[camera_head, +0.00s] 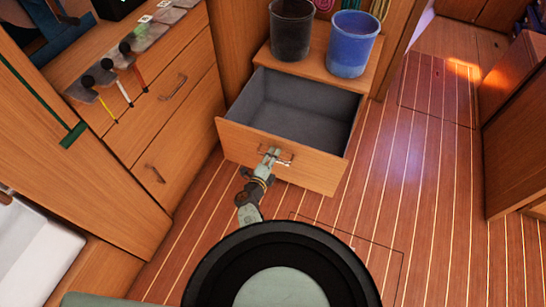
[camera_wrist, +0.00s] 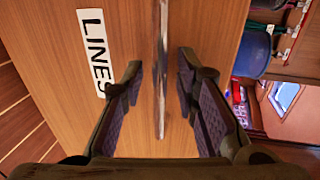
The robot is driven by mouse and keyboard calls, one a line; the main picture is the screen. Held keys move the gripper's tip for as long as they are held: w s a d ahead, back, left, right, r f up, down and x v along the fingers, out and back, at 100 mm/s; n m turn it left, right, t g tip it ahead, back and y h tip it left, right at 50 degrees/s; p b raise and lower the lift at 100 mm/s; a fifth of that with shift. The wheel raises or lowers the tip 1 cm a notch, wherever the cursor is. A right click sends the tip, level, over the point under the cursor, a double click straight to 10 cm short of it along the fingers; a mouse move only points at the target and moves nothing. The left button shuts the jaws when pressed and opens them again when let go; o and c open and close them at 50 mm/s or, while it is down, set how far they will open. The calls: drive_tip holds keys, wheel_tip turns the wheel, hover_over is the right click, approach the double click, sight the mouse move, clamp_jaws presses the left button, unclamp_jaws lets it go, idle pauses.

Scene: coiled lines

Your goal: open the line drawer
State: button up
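The line drawer (camera_head: 317,168) is pulled well out of its wooden cabinet, and its grey inside looks empty. Its front carries a LINES label (camera_wrist: 97,52) in the wrist view. A metal bar handle (camera_wrist: 161,70) is on the front. My gripper (camera_head: 272,156) is at this handle. In the wrist view my gripper (camera_wrist: 160,75) has one finger on each side of the bar, with a visible gap on both sides. The fingers are open and do not appear to touch the handle. In the head view the gripper partly hides the handle.
A dark bucket (camera_head: 290,32) and a blue bucket (camera_head: 352,45) stand on the cabinet top. Closed drawers (camera_head: 165,100) are at left, with several small tools on the counter above. The striped wooden floor (camera_head: 420,170) is clear at right.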

drive_tip(key=v, duration=1.2)
idle(0.5)
